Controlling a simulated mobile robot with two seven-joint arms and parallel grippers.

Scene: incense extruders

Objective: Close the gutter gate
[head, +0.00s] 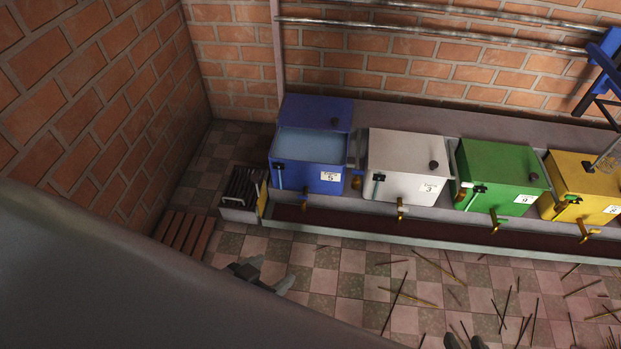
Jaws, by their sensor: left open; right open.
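The gutter (430,232) is a long dark red channel along the front of the extruder bench. At its left end a narrow yellowish upright plate (263,197) stands beside a grated metal box (238,213); it looks like the gutter gate, but I cannot tell its position clearly. My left gripper (268,273) is open and empty, over the tiled floor in front of the gutter's left end, apart from the plate. My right gripper (464,337) is open at the bottom edge, over the floor, mostly cut off.
Blue (308,178), white (400,187), green (498,180) and yellow (585,197) extruder tanks with brass taps line the bench. A wooden slatted mat (184,234) lies by the left brick wall. Incense sticks (395,303) litter the floor; its left part is clearer.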

